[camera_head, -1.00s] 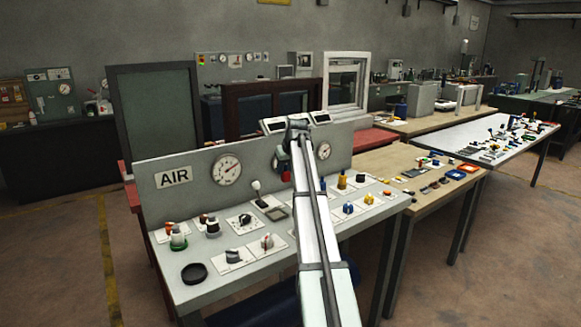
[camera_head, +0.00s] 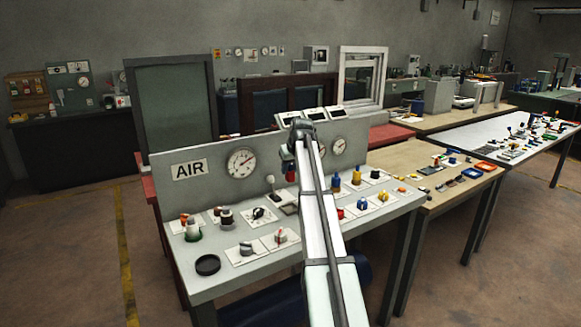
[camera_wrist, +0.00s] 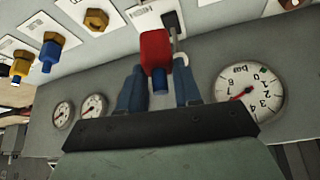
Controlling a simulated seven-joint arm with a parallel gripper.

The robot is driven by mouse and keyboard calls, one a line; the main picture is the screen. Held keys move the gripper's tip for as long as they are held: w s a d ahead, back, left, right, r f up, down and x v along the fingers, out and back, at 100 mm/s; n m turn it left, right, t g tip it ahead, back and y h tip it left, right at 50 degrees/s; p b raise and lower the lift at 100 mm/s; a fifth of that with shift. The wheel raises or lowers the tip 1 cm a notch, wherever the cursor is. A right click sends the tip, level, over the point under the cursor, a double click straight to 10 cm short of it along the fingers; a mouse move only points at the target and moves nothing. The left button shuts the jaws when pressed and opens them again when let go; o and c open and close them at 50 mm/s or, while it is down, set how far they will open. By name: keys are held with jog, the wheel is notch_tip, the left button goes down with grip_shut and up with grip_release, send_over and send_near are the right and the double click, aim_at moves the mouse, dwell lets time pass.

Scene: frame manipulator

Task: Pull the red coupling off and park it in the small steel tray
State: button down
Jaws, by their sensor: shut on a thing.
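In the head view the red coupling (camera_head: 291,173) shows beside my arm, in front of the upright panel, and appears to be above the deck. My arm hides most of the gripper there. A small grey square piece (camera_head: 289,208), perhaps the small steel tray, lies on the deck below, partly behind my arm.
Blue (camera_head: 336,180) and yellow (camera_head: 357,175) couplings stand to the right. The upright panel with gauges (camera_head: 241,163) is close behind. A black round dish (camera_head: 207,265) sits at the front left.

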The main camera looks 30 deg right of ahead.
aim_at(290, 178)
notch_tip(290, 178, down, 5)
jog(key=shift+r+n+y, duration=0.15)
jog(key=shift+n+y, duration=0.35)
jog(key=shift+n, duration=0.5)
jog(key=shift+f, duration=3.25)
jog(key=shift+f, duration=0.6)
jog(key=c, duration=0.7)
grip_release()
